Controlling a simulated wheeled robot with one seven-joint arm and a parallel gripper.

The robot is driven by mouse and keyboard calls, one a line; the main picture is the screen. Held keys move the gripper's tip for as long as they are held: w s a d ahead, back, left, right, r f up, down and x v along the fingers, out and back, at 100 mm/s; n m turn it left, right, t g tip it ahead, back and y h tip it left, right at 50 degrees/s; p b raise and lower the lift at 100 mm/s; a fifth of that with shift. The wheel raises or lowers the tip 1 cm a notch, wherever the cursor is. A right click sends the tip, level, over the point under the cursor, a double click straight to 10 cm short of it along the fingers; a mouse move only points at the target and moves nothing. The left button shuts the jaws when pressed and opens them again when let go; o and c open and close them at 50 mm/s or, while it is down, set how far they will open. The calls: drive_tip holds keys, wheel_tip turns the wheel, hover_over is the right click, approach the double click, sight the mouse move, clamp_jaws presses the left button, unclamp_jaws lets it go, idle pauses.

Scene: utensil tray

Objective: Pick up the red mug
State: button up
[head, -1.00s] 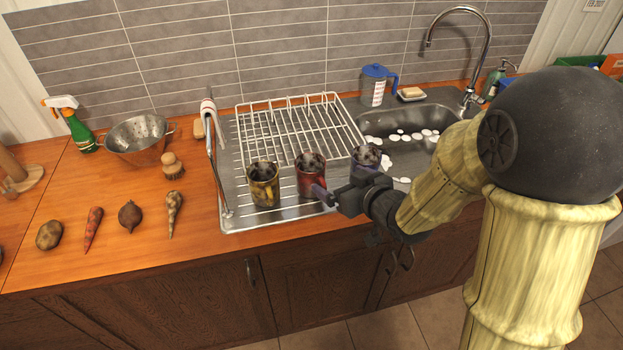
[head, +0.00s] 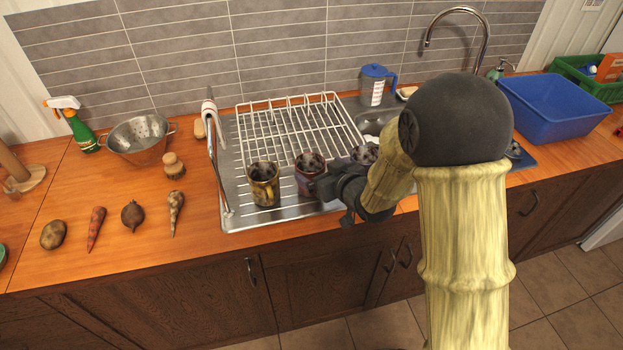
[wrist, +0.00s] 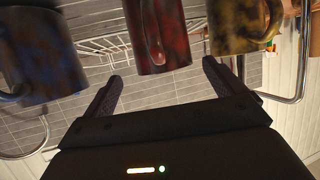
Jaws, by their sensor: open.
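The red mug (head: 304,174) stands upright on the draining surface, in the middle of a row of three dark-stained mugs. It also shows in the wrist view (wrist: 172,35), its handle facing my gripper. My gripper (wrist: 162,72) is open and empty, its fingers spread to either side of the red mug's line. The mug appears just beyond the fingertips. In the head view my gripper (head: 316,187) is at the mug's front right, and its dark body hides part of the mug's lower right side.
A yellow mug (head: 263,185) stands close on the left in the head view and a blue mug (wrist: 42,55) on the other side. A wire dish rack (head: 285,130) is behind them. A blue tub (head: 555,108) stands at the right.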

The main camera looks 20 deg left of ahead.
sight(304, 161)
drive_tip(key=x, duration=0.2)
drive_tip(key=p+x, duration=0.1)
drive_tip(key=shift+a, duration=0.55)
drive_tip(key=shift+w+a+f, duration=0.25)
drive_tip(key=shift+w+a, duration=0.05)
drive_tip(key=shift+w, duration=0.05)
drive_tip(key=shift+w, duration=0.15)
drive_tip(key=shift+s+a, duration=0.2)
drive_tip(key=shift+s, duration=0.05)
drive_tip(key=c, duration=0.7)
drive_tip(key=shift+w+d, duration=0.15)
drive_tip(key=shift+d, duration=0.1)
drive_tip(key=c, duration=0.6)
drive_tip(key=shift+o, duration=0.2)
wheel_tip(304, 161, up, 10)
